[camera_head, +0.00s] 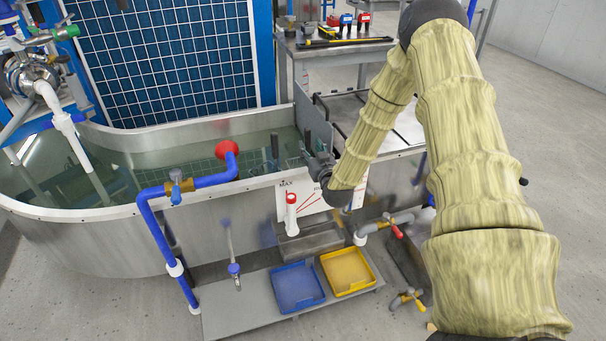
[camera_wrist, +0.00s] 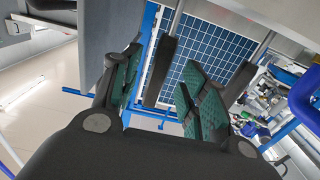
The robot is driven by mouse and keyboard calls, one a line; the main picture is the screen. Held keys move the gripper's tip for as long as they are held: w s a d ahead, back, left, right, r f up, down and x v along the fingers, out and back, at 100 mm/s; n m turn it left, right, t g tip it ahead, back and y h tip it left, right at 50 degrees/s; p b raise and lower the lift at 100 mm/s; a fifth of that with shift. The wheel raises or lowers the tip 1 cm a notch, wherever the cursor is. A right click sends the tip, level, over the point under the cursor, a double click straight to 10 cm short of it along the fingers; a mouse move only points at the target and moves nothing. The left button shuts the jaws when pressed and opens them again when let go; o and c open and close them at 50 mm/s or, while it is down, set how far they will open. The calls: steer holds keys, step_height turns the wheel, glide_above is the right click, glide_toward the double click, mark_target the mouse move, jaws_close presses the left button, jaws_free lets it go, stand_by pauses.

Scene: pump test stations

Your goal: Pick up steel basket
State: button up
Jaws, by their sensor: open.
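A wire mesh (camera_head: 206,168) shows dimly under the water in the tank; it looks like the steel basket, though water and pipework blur its outline. Two dark upright grips (camera_head: 275,146) stand out of the water at its right, probably its handles. My gripper (camera_head: 317,163) is at the tank's front right rim, beside these grips. In the wrist view, my gripper (camera_wrist: 160,75) is open, with green-padded fingers. One black sleeve on a steel rod (camera_wrist: 160,72) appears between the fingers, and another (camera_wrist: 241,84) lies to the right. I cannot tell whether either finger touches them.
The metal tank (camera_head: 110,245) has a blue pipe with a red disc (camera_head: 228,150) at its front rim. A white MAX sign (camera_head: 303,200) hangs under my gripper. Blue (camera_head: 296,287) and yellow trays (camera_head: 347,271) sit below. A bench (camera_head: 335,45) stands behind.

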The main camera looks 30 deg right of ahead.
mark_target(308, 145)
steer(key=shift+x, duration=2.25)
steer(key=shift+c, duration=0.4)
jaws_close()
